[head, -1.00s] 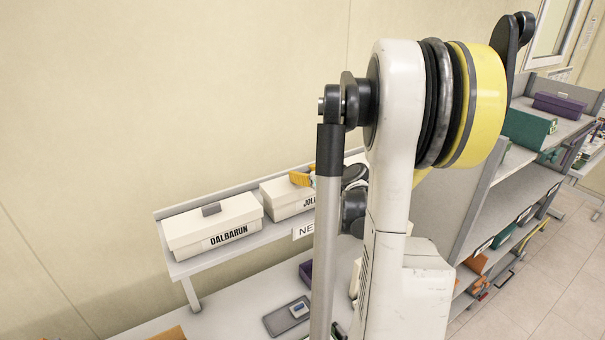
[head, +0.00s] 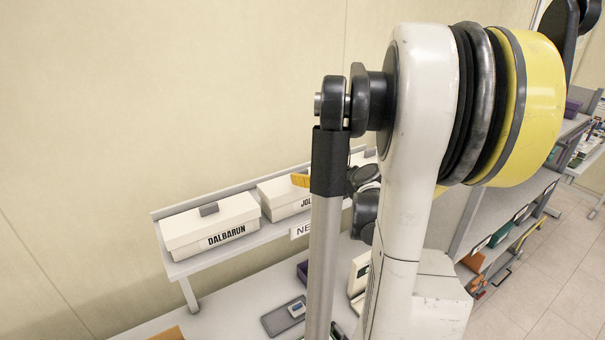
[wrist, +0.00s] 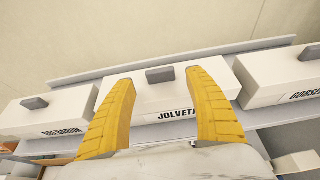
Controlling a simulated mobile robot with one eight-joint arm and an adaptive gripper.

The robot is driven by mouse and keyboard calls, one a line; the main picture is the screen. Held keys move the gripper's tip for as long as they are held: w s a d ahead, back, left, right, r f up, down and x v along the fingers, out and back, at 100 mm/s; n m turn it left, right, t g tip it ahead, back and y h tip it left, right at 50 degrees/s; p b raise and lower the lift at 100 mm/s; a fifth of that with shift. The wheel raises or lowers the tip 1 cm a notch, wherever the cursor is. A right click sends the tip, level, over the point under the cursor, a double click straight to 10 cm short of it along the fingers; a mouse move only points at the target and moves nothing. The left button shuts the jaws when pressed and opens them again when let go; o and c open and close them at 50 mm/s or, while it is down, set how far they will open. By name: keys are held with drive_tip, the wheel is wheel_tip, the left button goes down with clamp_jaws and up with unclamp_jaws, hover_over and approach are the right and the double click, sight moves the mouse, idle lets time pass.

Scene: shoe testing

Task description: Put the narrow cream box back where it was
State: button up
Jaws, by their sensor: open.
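Three cream boxes with grey tabs stand in a row on the raised shelf. The DALBARUN box shows at the left in the head view (head: 196,228) and in the wrist view (wrist: 35,112). The JOLVET… box (wrist: 155,97), its label partly cut off, is in the middle; it also shows in the head view (head: 280,203). The GORSE… box (wrist: 275,75) is at the right. I cannot tell which one is the narrow box. My gripper (wrist: 160,79) is open and empty, its yellow fingers either side of the middle box's tab (wrist: 160,75). Contact is unclear.
The raised shelf (head: 215,262) has a back rail against the wall. Below it are a grey tray (head: 281,319) and a cream object (head: 358,272), partly hidden by my arm. Grey shelving with boxes stands at the right.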

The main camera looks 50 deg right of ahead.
drive_tip(key=v, duration=0.7)
drive_tip(key=w+a+r+m+t+h, duration=0.1)
drive_tip(key=w+a+r+m+h, duration=0.3)
drive_tip(key=r+m, duration=0.45)
drive_tip(key=w+a+r+m+t+h, duration=0.15)
drive_tip(key=w+a+r+m, duration=0.25)
drive_tip(key=a+r+m, duration=0.4)
drive_tip(key=s+a+f+m+g+y, duration=0.4)
drive_tip(key=a+f+m, duration=0.4)
drive_tip(key=a, duration=0.5)
drive_tip(key=s+a+f+m+g+y, duration=0.4)
drive_tip(key=s+a+f+m, duration=0.4)
drive_tip(key=a+f, duration=0.4)
drive_tip(key=shift+a+y, duration=0.85)
drive_tip(key=shift+a, duration=0.25)
drive_tip(key=shift+w+f, duration=0.1)
